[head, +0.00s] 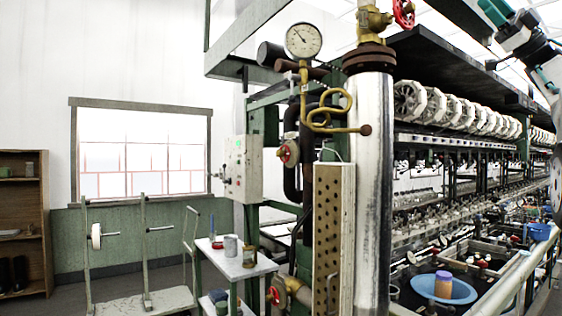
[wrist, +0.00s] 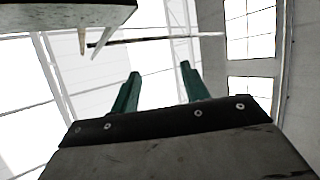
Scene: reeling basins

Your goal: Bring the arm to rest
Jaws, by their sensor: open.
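My arm (head: 527,42) shows at the top right of the head view, raised and bent beside the reeling machine. My gripper (wrist: 158,80) shows in the wrist view as two green fingers standing apart. Nothing is between the fingers. They point up toward the bright roof panes and windows. In the head view I cannot make out the fingertips clearly.
A steel pipe (head: 372,190) with a pressure gauge (head: 303,40) stands in the middle. The reeling machine (head: 440,52) fills the right side, with a blue basin (head: 462,291) below. A small table (head: 236,262) and a wooden shelf (head: 40,192) are at left. In the wrist view a dark slab (wrist: 70,14) hangs near the upper left.

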